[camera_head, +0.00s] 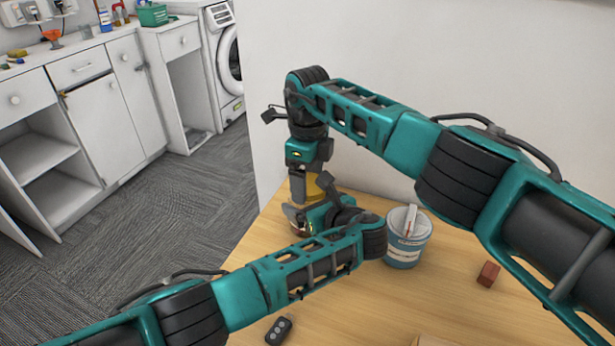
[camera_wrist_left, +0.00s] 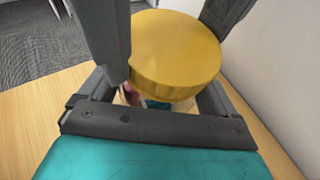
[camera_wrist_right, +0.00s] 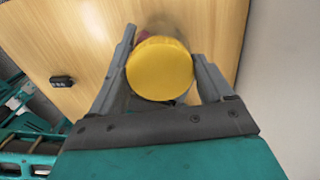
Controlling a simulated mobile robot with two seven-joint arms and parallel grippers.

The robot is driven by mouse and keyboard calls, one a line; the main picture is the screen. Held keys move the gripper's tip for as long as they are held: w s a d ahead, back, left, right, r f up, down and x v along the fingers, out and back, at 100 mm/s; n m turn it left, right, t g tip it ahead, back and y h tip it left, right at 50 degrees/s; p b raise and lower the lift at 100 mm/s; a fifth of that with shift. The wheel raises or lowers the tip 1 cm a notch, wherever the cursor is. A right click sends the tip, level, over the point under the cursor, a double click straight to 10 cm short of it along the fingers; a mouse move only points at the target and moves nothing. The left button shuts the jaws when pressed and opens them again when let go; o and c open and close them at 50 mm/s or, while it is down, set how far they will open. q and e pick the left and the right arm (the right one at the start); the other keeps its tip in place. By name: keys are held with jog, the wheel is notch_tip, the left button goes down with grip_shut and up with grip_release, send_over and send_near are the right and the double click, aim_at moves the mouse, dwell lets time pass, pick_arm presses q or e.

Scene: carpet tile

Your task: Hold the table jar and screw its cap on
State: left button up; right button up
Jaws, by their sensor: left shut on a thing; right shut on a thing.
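The yellow cap (camera_head: 317,187) shows partly behind my grippers in the head view. The cap (camera_wrist_right: 160,68) lies between the fingers of my right gripper (camera_wrist_right: 165,75), which comes down from above and is shut on it. The left wrist view shows the same cap (camera_wrist_left: 175,52) over the jar (camera_wrist_left: 155,103), whose contents look reddish and blue. My left gripper (camera_head: 305,215) reaches in low from the side and is shut on the jar, below the cap. Most of the jar is hidden by the cap and grippers. I cannot tell whether the cap's threads are engaged.
A blue and white tub (camera_head: 408,246) with a light tool in it stands just right of my left wrist. A reddish block (camera_head: 488,273) lies further right. A dark remote (camera_head: 279,330) lies near the front. A white wall (camera_head: 400,50) rises behind the wooden table (camera_head: 370,300).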

jog(key=c, duration=0.3)
jog(key=m, duration=0.6)
jog(key=shift+m, duration=0.3)
jog(key=shift+c, duration=0.2)
jog(key=m, duration=0.9)
jog(key=shift+m, duration=0.3)
jog(key=o, duration=1.1)
